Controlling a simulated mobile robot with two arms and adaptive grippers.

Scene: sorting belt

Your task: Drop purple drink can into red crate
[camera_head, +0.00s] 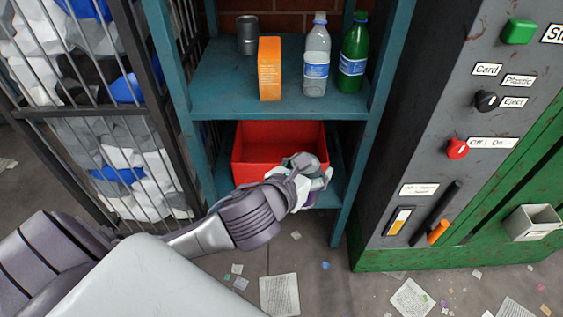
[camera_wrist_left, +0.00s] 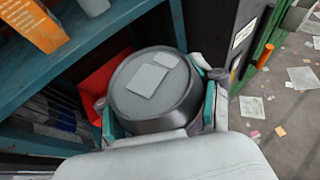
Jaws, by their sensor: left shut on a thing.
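My left gripper (camera_head: 308,175) is shut on a drink can (camera_wrist_left: 155,90). In the left wrist view the can shows a grey round lid with pale patches and a dark grey side, held between the two fingers; its purple colour is not clear there. In the head view the gripper and wrist mostly hide the can. The red crate (camera_head: 250,174) sits on the lower shelf, and the gripper overlaps its front right part. The crate's red wall (camera_wrist_left: 98,88) shows left of the can in the left wrist view. My right gripper is not in view.
The teal shelf (camera_head: 275,101) above the crate carries a dark can (camera_head: 247,35), an orange carton (camera_head: 269,70), a clear bottle (camera_head: 316,60) and a green bottle (camera_head: 354,55). A wire cage (camera_head: 150,130) stands left, a grey-green machine (camera_head: 440,120) right. Paper scraps litter the floor.

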